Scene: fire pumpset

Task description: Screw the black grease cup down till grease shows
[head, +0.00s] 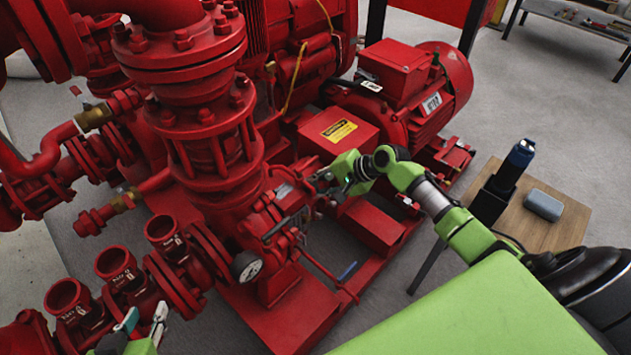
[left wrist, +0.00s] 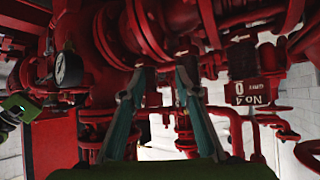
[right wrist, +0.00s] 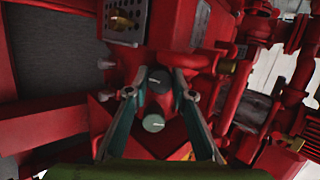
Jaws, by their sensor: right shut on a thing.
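The black grease cup (right wrist: 159,80) shows in the right wrist view as a round dark cap with a pale line on its face, between the fingertips of my right gripper (right wrist: 160,94). A grey-green round cap (right wrist: 153,123) sits just below it. In the head view my right gripper (head: 322,183) is at the red pump's bearing housing, where the cup is too small to make out. The right gripper is shut on the black cup. No grease can be made out. My left gripper (head: 145,322) is open and empty near the red outlets; its fingertips show apart in the left wrist view (left wrist: 160,77).
A pressure gauge (head: 246,266) and red pipework stand between the two grippers. A red motor (head: 415,90) is behind the right arm.

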